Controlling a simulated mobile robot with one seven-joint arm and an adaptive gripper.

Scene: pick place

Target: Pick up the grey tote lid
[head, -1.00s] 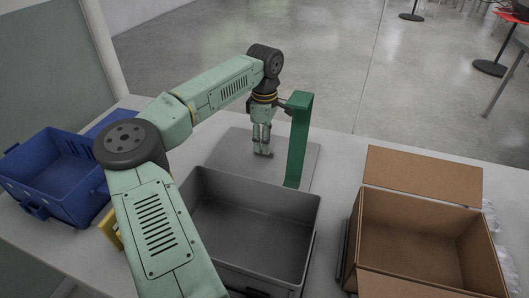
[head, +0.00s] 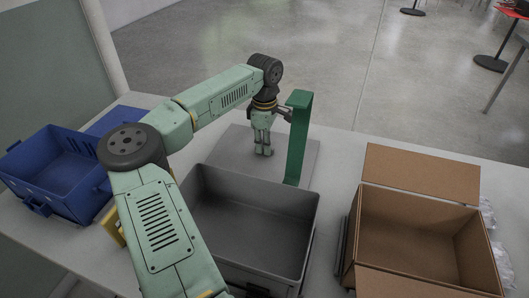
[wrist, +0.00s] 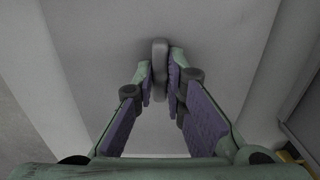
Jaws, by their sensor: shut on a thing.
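The grey tote lid (head: 228,152) is a flat panel lying on the table behind the open grey tote (head: 196,236). In the wrist view the lid (wrist: 95,50) fills the middle, with a small grey upright handle (wrist: 160,62) on it. My gripper (head: 264,152) points down at the middle of the lid. In the wrist view the purple-padded fingers of my gripper (wrist: 161,85) are on either side of the handle and shut on it. I cannot see any gap between lid and table.
A green upright post with a bent top (head: 298,140) stands close to the right of my gripper. A blue crate (head: 40,190) is at the left. An open cardboard box (head: 425,268) is at the right, with clear plastic beside it.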

